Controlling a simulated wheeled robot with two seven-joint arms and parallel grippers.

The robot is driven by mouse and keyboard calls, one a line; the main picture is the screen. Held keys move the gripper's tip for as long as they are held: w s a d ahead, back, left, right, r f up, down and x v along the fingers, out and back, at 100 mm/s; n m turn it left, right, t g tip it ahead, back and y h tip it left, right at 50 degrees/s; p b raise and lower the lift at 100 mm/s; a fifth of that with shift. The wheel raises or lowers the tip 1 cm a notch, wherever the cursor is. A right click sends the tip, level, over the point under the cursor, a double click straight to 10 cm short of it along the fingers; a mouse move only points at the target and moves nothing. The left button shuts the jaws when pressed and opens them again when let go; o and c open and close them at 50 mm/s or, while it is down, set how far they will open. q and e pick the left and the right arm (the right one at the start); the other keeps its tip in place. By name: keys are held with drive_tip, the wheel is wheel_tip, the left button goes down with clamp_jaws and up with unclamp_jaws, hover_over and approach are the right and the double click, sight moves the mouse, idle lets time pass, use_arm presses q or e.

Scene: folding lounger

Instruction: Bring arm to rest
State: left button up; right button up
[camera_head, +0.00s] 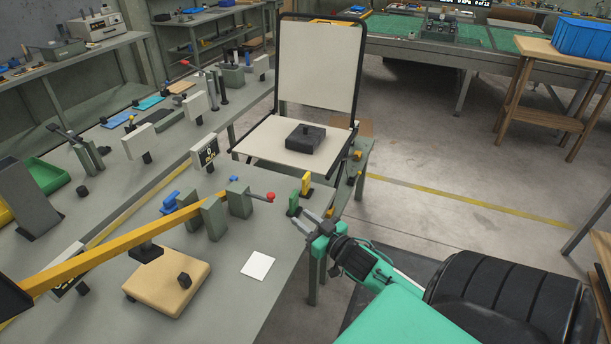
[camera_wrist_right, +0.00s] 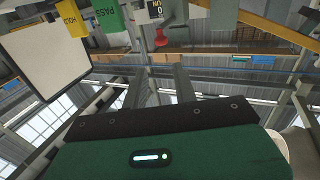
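The folding lounger stands at the table's far end, with its pale back panel (camera_head: 316,68) upright in a black frame and its pale seat (camera_head: 263,140) level. A dark block (camera_head: 306,139) with a small knob sits on the seat. My right gripper (camera_head: 313,219) is in front of the lounger, at the table's right edge, close to the green tag (camera_head: 294,204). Its two fingers are apart with nothing between them, as the right wrist view (camera_wrist_right: 163,82) also shows. A pale panel (camera_wrist_right: 45,55) shows at the left there. My left gripper is not in view.
A yellow tag (camera_head: 306,184) and a red-knobbed lever (camera_head: 262,197) stand near the right gripper. A long orange bar (camera_head: 110,251) crosses the table at left. A tan block (camera_head: 167,284) and a white card (camera_head: 258,265) lie on the table. Open floor (camera_head: 440,200) is at right.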

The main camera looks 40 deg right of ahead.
idle(0.5)
drive_tip(key=s+a+f+g+h, duration=0.2)
drive_tip(key=s+a+f+g, duration=0.5)
drive_tip(key=s+a, duration=0.3)
drive_tip(key=s+a+n+g+y, duration=0.2)
drive_tip(key=s+a+g, duration=0.5)
drive_tip(key=s+a, duration=0.55)
wheel_tip(320, 180, down, 30)
drive_tip(key=g, duration=0.2)
drive_tip(key=s+d+f, duration=0.2)
drive_tip(key=s+f, duration=0.8)
drive_tip(key=s+d+f+g, duration=0.1)
drive_tip(key=s+d+f, duration=0.1)
drive_tip(key=s+f, duration=0.8)
drive_tip(key=shift+s+f, duration=0.15)
drive_tip(key=shift+f, duration=0.25)
